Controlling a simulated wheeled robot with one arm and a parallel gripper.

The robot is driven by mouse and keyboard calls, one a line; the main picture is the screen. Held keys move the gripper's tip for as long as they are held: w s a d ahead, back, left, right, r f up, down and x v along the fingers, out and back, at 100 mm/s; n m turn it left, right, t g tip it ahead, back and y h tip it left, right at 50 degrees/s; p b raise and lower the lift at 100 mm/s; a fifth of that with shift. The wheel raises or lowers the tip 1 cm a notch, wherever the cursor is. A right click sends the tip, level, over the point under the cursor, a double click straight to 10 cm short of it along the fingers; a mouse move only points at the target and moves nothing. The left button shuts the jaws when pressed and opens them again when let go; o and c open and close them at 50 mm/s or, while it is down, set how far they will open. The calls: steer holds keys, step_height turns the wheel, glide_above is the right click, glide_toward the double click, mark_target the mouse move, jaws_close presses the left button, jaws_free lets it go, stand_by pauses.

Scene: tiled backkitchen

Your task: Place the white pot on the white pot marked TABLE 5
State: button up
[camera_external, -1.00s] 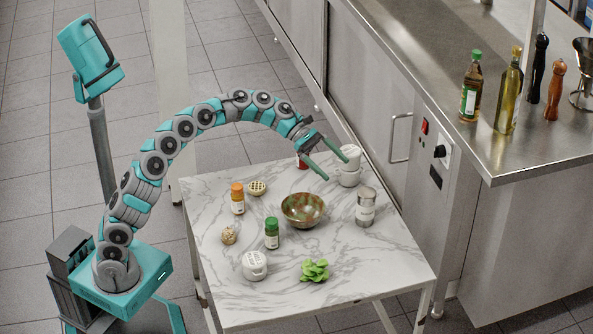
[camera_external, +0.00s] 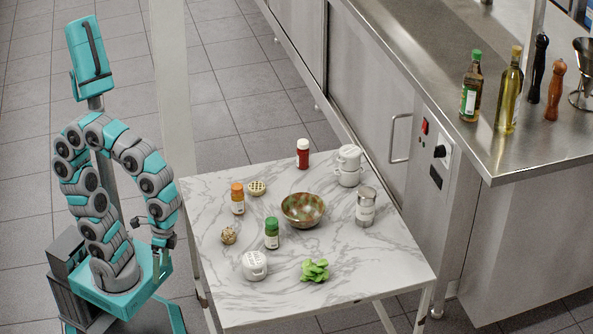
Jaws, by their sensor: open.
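Two white pots stand stacked at the back right of the marble table: the upper white pot (camera_external: 349,157) rests on the lower white pot (camera_external: 348,177), looking close to upright. Another white pot-like container (camera_external: 254,265) with dark marks on its top stands alone near the front left. I cannot read TABLE 5 on any of them. My gripper (camera_external: 160,264) is open and empty, pointing down beside my base, left of the table and well away from the stack.
A steel counter (camera_external: 450,140) stands on the right.

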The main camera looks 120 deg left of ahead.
steer(key=s+a+f+m+g+y, duration=0.1)
steer(key=s+a+f+m+y, duration=0.1)
steer(key=s, duration=0.7)
steer(key=shift+a+f+m, duration=0.35)
steer(key=shift+f+m, duration=0.35)
steer(key=shift+m, duration=0.1)
steer(key=shift+s, duration=0.1)
